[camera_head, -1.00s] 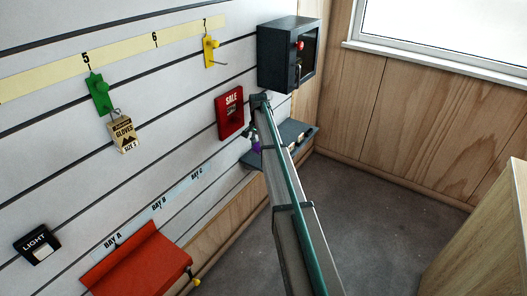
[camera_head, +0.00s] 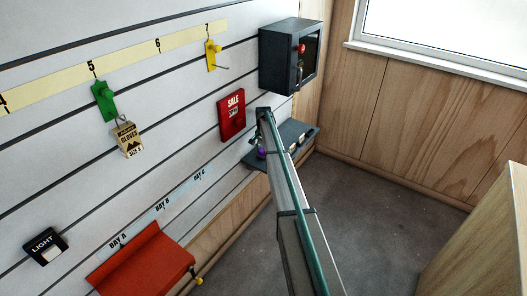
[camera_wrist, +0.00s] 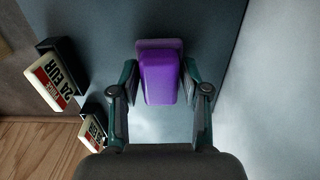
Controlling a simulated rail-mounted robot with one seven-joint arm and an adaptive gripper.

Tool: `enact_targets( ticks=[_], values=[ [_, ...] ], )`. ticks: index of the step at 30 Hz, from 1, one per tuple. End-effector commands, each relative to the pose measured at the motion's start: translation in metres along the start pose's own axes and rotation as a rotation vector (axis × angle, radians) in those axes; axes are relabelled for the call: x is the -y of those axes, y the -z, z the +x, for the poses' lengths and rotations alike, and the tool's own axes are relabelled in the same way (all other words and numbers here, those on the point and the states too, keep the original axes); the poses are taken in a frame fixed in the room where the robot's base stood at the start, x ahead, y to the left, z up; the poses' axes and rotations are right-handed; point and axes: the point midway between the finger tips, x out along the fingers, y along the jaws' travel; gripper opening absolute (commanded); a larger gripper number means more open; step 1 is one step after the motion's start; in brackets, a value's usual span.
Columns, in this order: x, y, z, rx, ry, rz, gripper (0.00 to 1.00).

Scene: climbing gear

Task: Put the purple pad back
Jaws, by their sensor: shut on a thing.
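The purple pad (camera_wrist: 160,75) is between the two fingers of my gripper (camera_wrist: 161,95) in the wrist view. The gripper is shut on it. Behind the pad is the blue-grey surface of the shelf (camera_wrist: 112,30); I cannot tell whether the pad touches it. In the head view a small bit of the purple pad (camera_head: 261,153) shows at the left end of the dark grey shelf (camera_head: 304,131). My arm hides most of the gripper and part of the shelf there.
Two price labels, one larger (camera_wrist: 53,80) and one smaller (camera_wrist: 93,132), sit left of my gripper in the wrist view. A red SALE box (camera_head: 232,118) and a dark cabinet (camera_head: 279,60) are on the wall above the shelf. A red tray (camera_head: 145,265) is lower left.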

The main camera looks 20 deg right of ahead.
Motion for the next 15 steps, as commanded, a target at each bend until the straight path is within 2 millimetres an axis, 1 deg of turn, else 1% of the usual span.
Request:
enact_targets(
  ticks=[3,14,15],
  values=[
    [0.0004,0.0003,0.0071,-0.001,0.001,0.000,0.13],
    [0.0002,0.0001,0.0119,-0.001,0.001,0.000,0.13],
    [0.0002,0.0001,0.0109,-0.001,0.001,0.000,0.53]
  ],
)
